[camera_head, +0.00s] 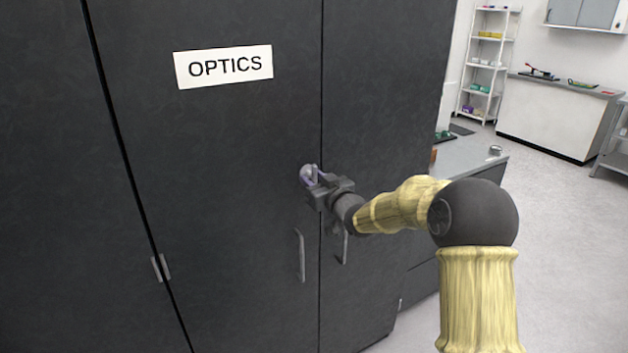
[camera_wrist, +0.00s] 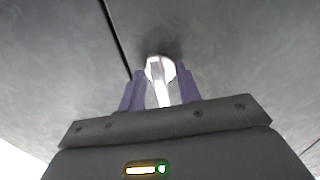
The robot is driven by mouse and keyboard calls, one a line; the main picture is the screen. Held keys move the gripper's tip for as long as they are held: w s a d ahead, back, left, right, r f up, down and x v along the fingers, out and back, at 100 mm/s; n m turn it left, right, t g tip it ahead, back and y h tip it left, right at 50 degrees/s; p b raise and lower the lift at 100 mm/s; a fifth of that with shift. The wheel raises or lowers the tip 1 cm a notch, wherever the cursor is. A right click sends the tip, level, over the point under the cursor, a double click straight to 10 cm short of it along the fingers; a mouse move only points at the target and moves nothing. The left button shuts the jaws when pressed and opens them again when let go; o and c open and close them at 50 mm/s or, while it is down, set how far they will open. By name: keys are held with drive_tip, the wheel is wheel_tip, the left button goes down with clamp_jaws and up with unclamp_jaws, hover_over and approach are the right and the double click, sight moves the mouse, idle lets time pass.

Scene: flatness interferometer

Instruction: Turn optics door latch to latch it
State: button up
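The dark optics cabinet door (camera_head: 230,150) bears a white OPTICS label (camera_head: 223,66) and stands closed in the head view. The latch (camera_head: 308,172) is a small pale metal knob near the door's right edge, above the handles. In the wrist view the latch (camera_wrist: 161,80) shows as a bright round base with a bar reaching toward me. My gripper (camera_head: 312,178) is at the latch. Its purple fingers (camera_wrist: 160,88) stand on either side of the bar, with a narrow gap seeming to remain on each side. Whether the fingers touch the bar is hard to tell.
Two vertical handles, one on the optics door (camera_head: 300,255) and one on the neighbouring door (camera_head: 344,245), are below my gripper. A grey bench (camera_head: 470,155) stands right of the cabinet. A white shelf rack (camera_head: 487,65) and counter (camera_head: 555,115) are farther back. Floor at right is clear.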

drive_tip(key=shift+s+d+r, duration=0.1)
drive_tip(key=shift+s+d, duration=0.3)
drive_tip(key=b+v, duration=0.3)
drive_tip(key=v, duration=1.3)
drive_tip(key=shift+s, duration=0.2)
drive_tip(key=s+d+f+m+g+h+p, duration=0.7)
drive_tip(key=s+d+h, duration=0.35)
drive_tip(key=s, duration=0.35)
drive_tip(key=s+d+f+g+p, duration=0.1)
drive_tip(key=s+f+g+p, duration=0.1)
drive_tip(key=s+g, duration=0.3)
drive_tip(key=s, duration=0.4)
drive_tip(key=shift+s+f, duration=0.35)
drive_tip(key=shift+s, duration=0.05)
drive_tip(key=shift+y, duration=0.25)
